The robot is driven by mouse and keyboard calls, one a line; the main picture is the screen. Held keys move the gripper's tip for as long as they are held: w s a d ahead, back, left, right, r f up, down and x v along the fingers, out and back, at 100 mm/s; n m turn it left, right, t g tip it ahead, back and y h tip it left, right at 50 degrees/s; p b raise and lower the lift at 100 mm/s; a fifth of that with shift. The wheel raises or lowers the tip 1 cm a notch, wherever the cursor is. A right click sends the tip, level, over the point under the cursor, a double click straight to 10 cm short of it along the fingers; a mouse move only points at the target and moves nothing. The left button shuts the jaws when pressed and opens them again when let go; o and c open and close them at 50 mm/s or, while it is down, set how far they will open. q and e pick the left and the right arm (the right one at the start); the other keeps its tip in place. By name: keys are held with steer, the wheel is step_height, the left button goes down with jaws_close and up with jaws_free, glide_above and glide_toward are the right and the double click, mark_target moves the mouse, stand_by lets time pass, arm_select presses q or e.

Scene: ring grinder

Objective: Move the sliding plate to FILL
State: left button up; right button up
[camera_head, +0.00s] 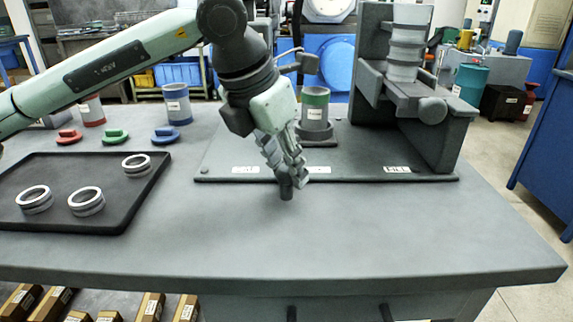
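The grinder's grey base plate (340,176) lies on the table and has several white labels along its front edge, too small to read. A grey holder with a green-banded cup (315,105) stands on it, behind my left gripper; I cannot make out the sliding plate's outline there. My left gripper (287,180) points down at the base's front edge, partly covering the middle label. A short dark peg, perhaps the plate's handle, shows at its fingertips (286,191). The fingers look close together, but whether they clasp the peg is unclear. My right gripper is out of view.
A dark tray (120,210) with three metal rings is at the left. Colored cups and small red, green and blue pieces (115,136) stand behind it. The grinder tower (440,130) rises at the right. The front of the table (400,230) is clear.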

arm_select(q)
jaws_close()
steer(key=shift+d, duration=0.1)
steer(key=shift+d, duration=0.25)
steer(key=d+b, duration=0.4)
steer(key=d, duration=0.9)
steer(key=shift+d, duration=1)
steer(key=shift+r, duration=0.1)
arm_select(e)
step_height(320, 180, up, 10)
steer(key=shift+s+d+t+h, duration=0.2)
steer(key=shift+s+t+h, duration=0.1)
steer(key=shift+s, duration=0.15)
arm_select(q)
steer(key=shift+d, duration=0.1)
